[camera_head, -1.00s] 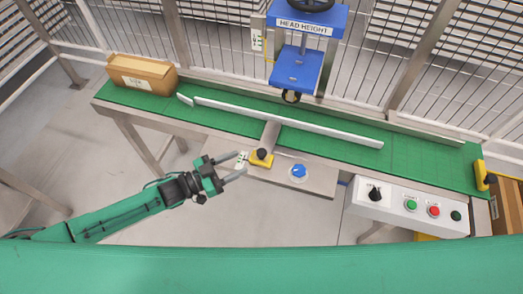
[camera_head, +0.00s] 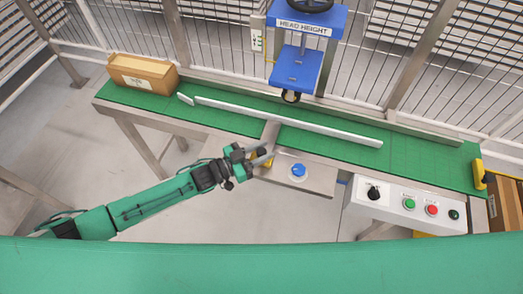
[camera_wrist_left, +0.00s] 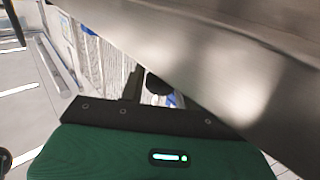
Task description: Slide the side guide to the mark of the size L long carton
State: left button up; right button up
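The side guide (camera_head: 320,131) is a long white rail lying along the green conveyor belt. A grey arm (camera_head: 271,131) runs from it to a yellow block (camera_head: 268,163) with a black knob (camera_head: 262,152) at the belt's front edge. My left gripper (camera_head: 264,156) is at this knob, its fingers apart and partly covering the knob and block. The left wrist view shows a dark round knob (camera_wrist_left: 157,84) near the fingers, with grey metal covering much of the picture; I cannot tell contact. The size scale and marks are not readable. My right gripper is not in view.
A brown carton (camera_head: 142,75) stands at the belt's left end. A blue head-height unit (camera_head: 297,68) stands over the belt. A blue knob (camera_head: 298,170) sits on the metal plate right of my gripper. A button box (camera_head: 408,204) is at front right. Mesh fencing stands behind.

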pick_arm(q)
grip_shut()
jog(key=shift+s+a+p, duration=0.15)
jog(key=shift+s+p, duration=0.25)
jog(key=shift+s, duration=0.15)
jog(key=shift+o, duration=1.1)
grip_release()
jog(key=shift+o, duration=1.1)
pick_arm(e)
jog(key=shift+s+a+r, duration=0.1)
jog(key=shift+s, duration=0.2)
pick_arm(q)
jog(key=shift+a, duration=0.1)
